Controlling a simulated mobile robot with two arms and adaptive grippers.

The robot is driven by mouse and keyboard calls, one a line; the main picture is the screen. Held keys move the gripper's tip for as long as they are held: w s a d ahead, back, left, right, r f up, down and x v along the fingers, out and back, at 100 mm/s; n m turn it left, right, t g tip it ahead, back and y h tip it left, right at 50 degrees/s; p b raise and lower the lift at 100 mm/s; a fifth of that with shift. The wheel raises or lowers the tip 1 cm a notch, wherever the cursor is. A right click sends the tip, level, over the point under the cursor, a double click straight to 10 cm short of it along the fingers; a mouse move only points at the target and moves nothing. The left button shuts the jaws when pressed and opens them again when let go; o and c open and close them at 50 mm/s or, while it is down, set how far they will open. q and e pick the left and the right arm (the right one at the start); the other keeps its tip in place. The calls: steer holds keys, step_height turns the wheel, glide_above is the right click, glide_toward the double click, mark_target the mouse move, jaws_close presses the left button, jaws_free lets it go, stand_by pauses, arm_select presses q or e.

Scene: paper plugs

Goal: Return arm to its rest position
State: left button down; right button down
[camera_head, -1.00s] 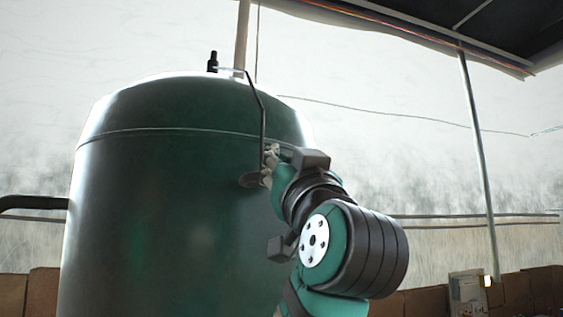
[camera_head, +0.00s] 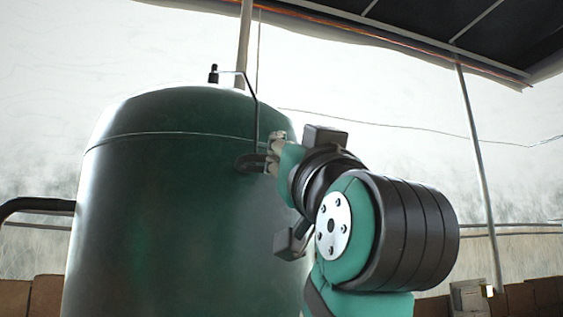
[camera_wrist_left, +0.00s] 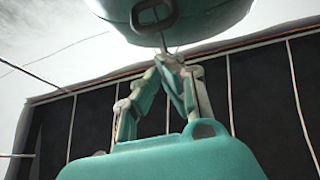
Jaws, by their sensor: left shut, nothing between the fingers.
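A teal and black arm with a gripper at its end rises from the lower right in the head view; it appears to be my left arm. My left gripper (camera_head: 274,148) is beside the dark green tank (camera_head: 170,220), close to a black fitting (camera_head: 250,162) on its side; contact cannot be told. In the left wrist view the gripper (camera_wrist_left: 168,60) has its fingers together with nothing between them. A black loop-shaped fitting (camera_wrist_left: 153,15) on the tank is just beyond the fingertips. My right gripper is not in view.
A thin bent pipe (camera_head: 257,115) runs from the tank's top to the fitting. A black pipe (camera_head: 35,204) leaves the tank's left side. Brown boxes (camera_head: 530,298) line the background. A roof (camera_head: 480,30) and a post (camera_head: 478,165) stand to the right, with open air between.

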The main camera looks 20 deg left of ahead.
arm_select(q)
steer(key=shift+s+d+f, duration=0.1)
steer(key=shift+s, duration=0.15)
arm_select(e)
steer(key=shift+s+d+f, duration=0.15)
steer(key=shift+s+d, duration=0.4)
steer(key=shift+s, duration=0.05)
arm_select(q)
steer(key=shift+d, duration=0.1)
